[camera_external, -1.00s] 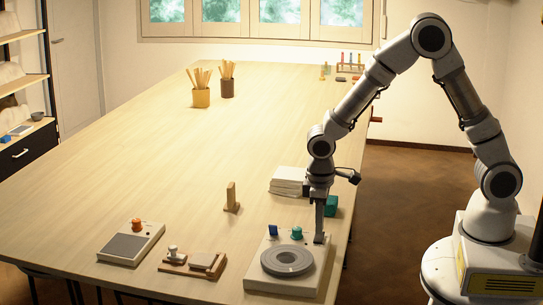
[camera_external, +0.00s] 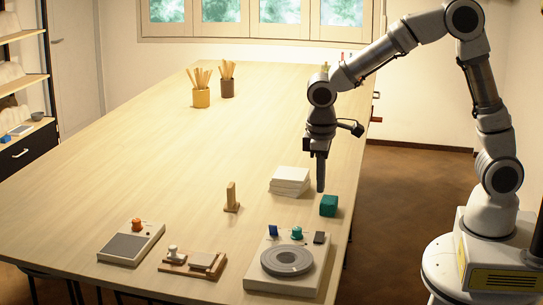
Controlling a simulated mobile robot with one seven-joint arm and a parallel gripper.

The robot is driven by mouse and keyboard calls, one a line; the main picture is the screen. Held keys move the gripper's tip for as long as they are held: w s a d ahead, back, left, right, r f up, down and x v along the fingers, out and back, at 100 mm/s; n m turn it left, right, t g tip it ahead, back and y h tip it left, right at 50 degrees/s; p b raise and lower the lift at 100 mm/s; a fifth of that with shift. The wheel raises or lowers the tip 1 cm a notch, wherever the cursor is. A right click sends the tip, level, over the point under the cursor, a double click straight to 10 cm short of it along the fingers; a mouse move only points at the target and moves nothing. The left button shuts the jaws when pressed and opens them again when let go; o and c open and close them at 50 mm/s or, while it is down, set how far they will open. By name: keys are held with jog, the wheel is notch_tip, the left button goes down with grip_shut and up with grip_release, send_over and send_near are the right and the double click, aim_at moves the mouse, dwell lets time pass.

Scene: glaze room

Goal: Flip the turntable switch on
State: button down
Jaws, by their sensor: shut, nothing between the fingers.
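The turntable (camera_external: 251,273) is a pale box with a grey round platter (camera_external: 287,261) at the front right of the table. Along its back edge are a blue upright piece (camera_external: 273,231), a teal knob (camera_external: 297,233) and a small dark switch-like piece (camera_external: 319,238) at the right corner. I cannot tell which way the dark piece is tipped. My gripper (camera_external: 320,189) is shut and empty, pointing down. It hangs above and behind the turntable, apart from it, between the white stack and the teal block in the picture.
A teal block (camera_external: 328,206) and a white stack (camera_external: 290,181) stand behind the turntable. A wooden stand (camera_external: 232,198), a board with a small knob (camera_external: 190,265) and a box with an orange knob (camera_external: 131,244) lie to the left. The table's middle (camera_external: 150,170) is clear.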

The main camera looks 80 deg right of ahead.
aim_at(320, 233)
jog(key=shift+d+r+b, duration=0.15)
jog(key=shift+d+b, duration=0.25)
jog(key=shift+d, duration=0.35)
jog(key=f, duration=0.4)
jog(key=d+f, duration=0.1)
jog(key=f, duration=0.4)
jog(key=d+f, duration=0.1)
jog(key=f, duration=0.4)
